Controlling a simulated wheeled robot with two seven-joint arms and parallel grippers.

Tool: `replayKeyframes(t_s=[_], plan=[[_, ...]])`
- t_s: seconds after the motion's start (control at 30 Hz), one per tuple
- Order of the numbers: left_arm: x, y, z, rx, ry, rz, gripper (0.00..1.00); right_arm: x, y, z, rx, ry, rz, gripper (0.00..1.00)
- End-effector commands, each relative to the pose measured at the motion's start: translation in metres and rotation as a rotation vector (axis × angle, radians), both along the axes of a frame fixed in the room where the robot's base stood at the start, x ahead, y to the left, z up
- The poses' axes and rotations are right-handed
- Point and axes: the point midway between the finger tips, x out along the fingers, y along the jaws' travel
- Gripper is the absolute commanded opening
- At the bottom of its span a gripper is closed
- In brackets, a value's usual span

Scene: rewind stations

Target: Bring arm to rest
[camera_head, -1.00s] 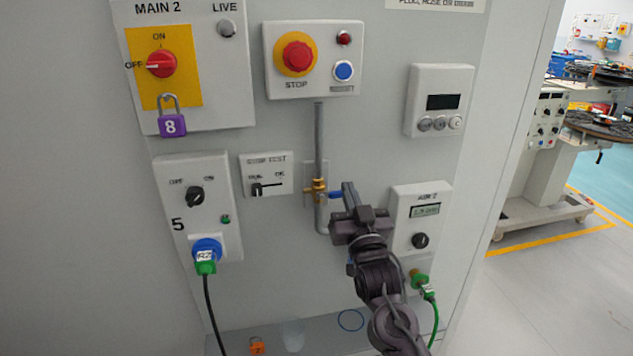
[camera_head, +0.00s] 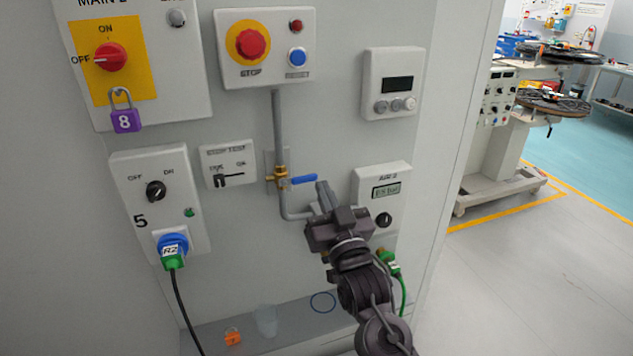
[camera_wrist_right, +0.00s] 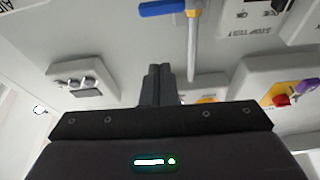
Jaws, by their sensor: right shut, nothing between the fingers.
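My right gripper (camera_head: 322,190) is in front of the grey panel, just below and right of the blue-handled valve (camera_head: 299,180). Its fingers are together with nothing between them, and they point up toward the panel. In the right wrist view the closed fingers (camera_wrist_right: 157,84) stand at the middle, apart from the blue handle (camera_wrist_right: 163,8) and its pipe (camera_wrist_right: 192,50). The blue handle lies sideways, across the vertical pipe. The gripper partly covers the AIR 2 box (camera_head: 391,178). My left gripper is not in view.
The panel carries a stop button box (camera_head: 266,75), a purple padlock (camera_head: 125,120), a display box (camera_head: 392,62) and a green plug (camera_head: 173,256). A ledge below holds an orange padlock (camera_head: 232,337), a clear cup (camera_head: 265,320) and a blue ring (camera_head: 323,302). Open floor lies right.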

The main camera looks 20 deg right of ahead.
Motion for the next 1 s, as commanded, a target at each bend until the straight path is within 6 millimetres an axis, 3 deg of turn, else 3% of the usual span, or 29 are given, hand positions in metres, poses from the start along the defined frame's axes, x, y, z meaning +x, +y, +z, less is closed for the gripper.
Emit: replayKeyframes(t_s=[0.2, 0.73, 0.87, 0.97, 1.0], plan=[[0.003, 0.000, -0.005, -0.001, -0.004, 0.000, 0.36, -0.017, 0.000, -0.006, 0.000, 0.000, 0.000, 0.00], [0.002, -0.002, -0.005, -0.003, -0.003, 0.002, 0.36, -0.016, 0.000, -0.010, -0.003, 0.009, -0.001, 0.00], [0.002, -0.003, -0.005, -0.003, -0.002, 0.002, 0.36, -0.005, 0.000, -0.051, -0.023, 0.089, -0.002, 0.00], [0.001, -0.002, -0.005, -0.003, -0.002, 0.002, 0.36, 0.006, 0.000, -0.114, -0.053, 0.209, -0.004, 0.00], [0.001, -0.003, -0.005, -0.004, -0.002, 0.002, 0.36, 0.008, -0.001, -0.144, -0.066, 0.266, -0.004, 0.00]])
